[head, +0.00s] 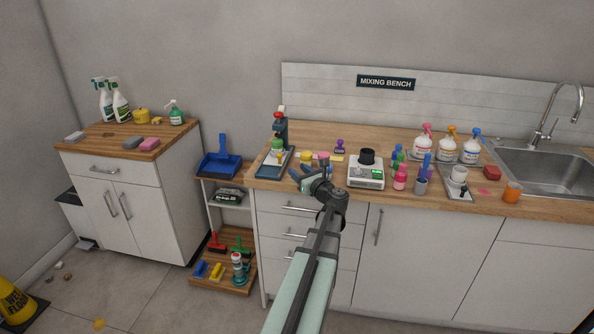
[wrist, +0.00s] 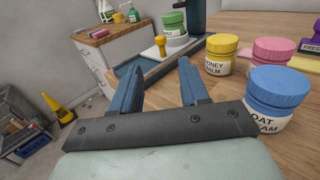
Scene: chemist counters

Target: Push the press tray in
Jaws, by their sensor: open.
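The press (head: 282,130) stands at the left end of the wooden bench, a dark column on a long base. Its tray (head: 270,168) reaches toward the bench's front edge; the wrist view shows the pale tray plate (wrist: 178,51) with a yellow knob (wrist: 160,42) at its near end. A green-lidded jar (wrist: 173,23) stands on the plate by the column (wrist: 198,12). My gripper (head: 300,172) is open and empty, just right of the press. In the wrist view my fingertips (wrist: 158,66) point toward the knob and appear apart from it.
Close right of my gripper stand jars with yellow (wrist: 221,54), pink (wrist: 272,57) and blue (wrist: 274,100) lids. A scale (head: 366,172), bottles and a sink (head: 545,165) lie further right. Left of the bench is a low shelf (head: 232,200) with a blue dustpan.

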